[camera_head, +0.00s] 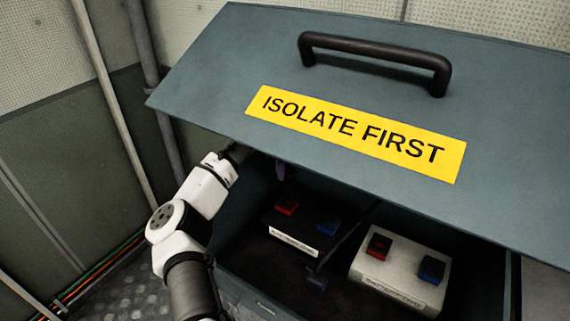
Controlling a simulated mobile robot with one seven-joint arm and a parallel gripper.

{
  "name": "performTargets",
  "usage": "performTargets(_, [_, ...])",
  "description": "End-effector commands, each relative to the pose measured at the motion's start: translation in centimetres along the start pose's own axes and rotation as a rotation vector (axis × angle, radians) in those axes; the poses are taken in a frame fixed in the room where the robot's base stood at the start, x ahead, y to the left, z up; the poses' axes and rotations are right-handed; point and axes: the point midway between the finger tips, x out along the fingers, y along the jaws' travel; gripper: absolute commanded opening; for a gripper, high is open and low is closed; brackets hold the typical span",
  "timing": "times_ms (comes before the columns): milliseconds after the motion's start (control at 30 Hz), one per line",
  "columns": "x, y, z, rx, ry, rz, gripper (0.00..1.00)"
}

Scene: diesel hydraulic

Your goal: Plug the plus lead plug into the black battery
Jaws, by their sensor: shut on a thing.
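The black battery (270,232) stands in the left part of the open box. It has a red terminal block (287,203) and a blue one (328,226) on top and a pale label on its front. My gripper (280,171) reaches in under the lid from the left, above and behind the red block. The lid's edge hides most of it. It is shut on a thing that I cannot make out. No plus lead plug can be told apart with certainty; the lid and shadow may hide it.
A white battery (398,277) with red and blue blocks stands to the right. A small blue piece (316,281) lies between the batteries near a dark divider.

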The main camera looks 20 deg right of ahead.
Motion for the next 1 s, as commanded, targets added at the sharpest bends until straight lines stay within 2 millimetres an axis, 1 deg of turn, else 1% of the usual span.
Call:
performTargets(33, [0.9, 0.0, 0.0, 0.0, 0.003, 0.002, 0.0])
performTargets(100, [1.6, 0.0, 0.0, -0.001, 0.002, 0.002, 0.0])
performTargets(400, [4.0, 0.0, 0.0, -0.001, 0.001, 0.001, 0.0])
performTargets(600, [4.7, 0.0, 0.0, 0.0, 0.001, 0.001, 0.0])
performTargets(1000, [4.7, 0.0, 0.0, 0.0, 0.0, 0.001, 0.0])
